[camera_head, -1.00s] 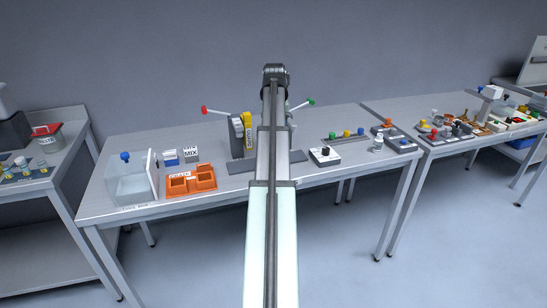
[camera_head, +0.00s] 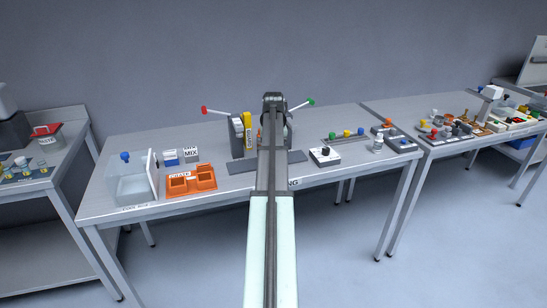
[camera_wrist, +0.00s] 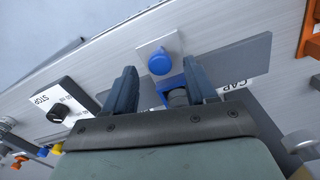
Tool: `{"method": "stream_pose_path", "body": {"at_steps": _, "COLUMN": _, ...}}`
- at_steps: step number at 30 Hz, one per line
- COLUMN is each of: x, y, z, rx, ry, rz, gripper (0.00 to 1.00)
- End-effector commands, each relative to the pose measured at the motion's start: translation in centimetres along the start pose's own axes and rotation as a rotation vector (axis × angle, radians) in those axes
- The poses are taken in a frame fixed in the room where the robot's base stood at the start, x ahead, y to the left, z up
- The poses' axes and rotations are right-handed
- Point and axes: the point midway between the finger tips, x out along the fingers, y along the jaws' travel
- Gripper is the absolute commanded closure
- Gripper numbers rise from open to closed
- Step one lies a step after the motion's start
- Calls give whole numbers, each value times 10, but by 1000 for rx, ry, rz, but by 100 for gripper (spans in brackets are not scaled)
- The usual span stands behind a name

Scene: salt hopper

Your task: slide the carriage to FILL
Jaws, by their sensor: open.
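In the wrist view my gripper (camera_wrist: 160,75) is open, its two dark fingers spread apart. A round blue knob (camera_wrist: 160,62) on a pale block shows just beyond and between the fingertips. A blue part and a grey cylinder (camera_wrist: 178,97) show between the fingers; I cannot tell whether either finger touches anything. I cannot tell for sure which part is the carriage, and no FILL mark is readable. In the head view my arm hides the gripper and much of the grey-and-yellow upright unit (camera_head: 248,130) at the table's back middle.
A dark grey plate (camera_wrist: 240,62) lies around the knob. A white box with a black knob, marked STOP (camera_wrist: 68,104), is at left; it also shows in the head view (camera_head: 324,156). An orange crate (camera_head: 191,181) stands left. Levers tipped red (camera_head: 204,110) and green (camera_head: 310,102) stick out.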

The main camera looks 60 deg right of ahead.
Motion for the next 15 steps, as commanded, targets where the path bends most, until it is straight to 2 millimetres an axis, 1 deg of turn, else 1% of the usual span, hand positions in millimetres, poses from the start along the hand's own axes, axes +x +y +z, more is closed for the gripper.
{"method": "stream_pose_path", "body": {"at_steps": 1, "x": 6, "y": 0, "z": 1, "rx": 0, "ry": -1, "rz": 0, "gripper": 43}}
{"method": "stream_pose_path", "body": {"at_steps": 6, "x": 16, "y": 0, "z": 0, "rx": 0, "ry": 0, "rz": 0, "gripper": 43}}
{"method": "stream_pose_path", "body": {"at_steps": 15, "x": 19, "y": 0, "z": 0, "rx": 0, "ry": 1, "rz": 0, "gripper": 43}}
